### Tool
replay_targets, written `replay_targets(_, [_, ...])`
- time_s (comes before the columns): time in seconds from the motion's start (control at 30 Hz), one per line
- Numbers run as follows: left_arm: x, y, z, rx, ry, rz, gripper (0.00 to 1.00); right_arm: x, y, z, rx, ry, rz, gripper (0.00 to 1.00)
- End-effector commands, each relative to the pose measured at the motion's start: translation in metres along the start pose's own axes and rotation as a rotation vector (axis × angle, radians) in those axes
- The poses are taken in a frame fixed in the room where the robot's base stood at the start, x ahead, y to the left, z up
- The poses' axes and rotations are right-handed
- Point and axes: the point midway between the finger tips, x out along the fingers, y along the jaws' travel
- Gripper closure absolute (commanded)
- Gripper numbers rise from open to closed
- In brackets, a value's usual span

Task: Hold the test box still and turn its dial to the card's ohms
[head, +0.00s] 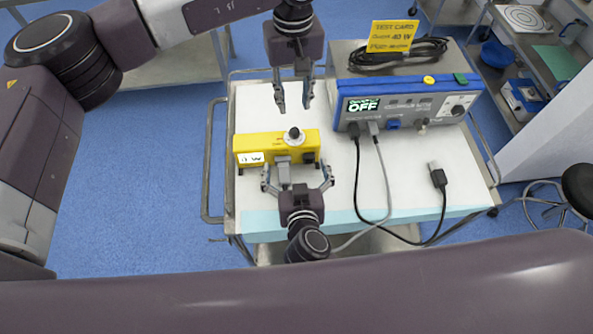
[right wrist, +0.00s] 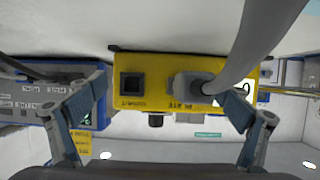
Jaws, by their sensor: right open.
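The yellow test box (head: 243,146) sits on the left part of the white cart top. Its round dial (head: 294,133) is on the top, and a white label reading in W is on its front left. My left gripper (head: 294,107) points down just behind the box, fingers apart and empty. My right gripper (head: 298,175) is open in front of the box, its fingertips apart near the front face. In the right wrist view the box (right wrist: 150,67) lies between the open fingers, with a grey plug (right wrist: 190,86) in it. The yellow test card (head: 392,30) stands at the back; its number looks like 40.
A blue generator unit (head: 420,88) showing OFF stands right of the box. Black cable (head: 400,57) lies coiled on it. A loose black connector (head: 438,178) and grey and black cables lie on the cart's right and front. The cart top (head: 400,170) between them is mostly clear.

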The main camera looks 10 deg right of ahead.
Motion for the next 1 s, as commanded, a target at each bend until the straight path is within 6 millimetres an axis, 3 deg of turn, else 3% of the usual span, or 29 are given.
replay_targets(0.27, [0.0000, 0.0000, 0.0000, 0.000, 0.000, 0.000, 0.71, 0.0014, 0.0002, 0.0001, 0.000, 0.000, 0.000, 0.06])
replay_targets(0.73, [0.0000, 0.0000, 0.0000, 0.000, 0.000, 0.000, 0.71, 0.0012, 0.0001, 0.0000, -0.001, 0.000, 0.000, 0.58])
replay_targets(0.77, [0.0000, 0.0000, 0.0000, 0.000, 0.000, 0.000, 0.71, 0.0012, 0.0001, 0.0000, -0.001, 0.000, 0.000, 0.29])
replay_targets(1.0, [0.0000, 0.0000, 0.0000, 0.000, 0.000, 0.000, 0.71, 0.0011, 0.0001, 0.0000, -0.001, 0.000, 0.000, 0.55])
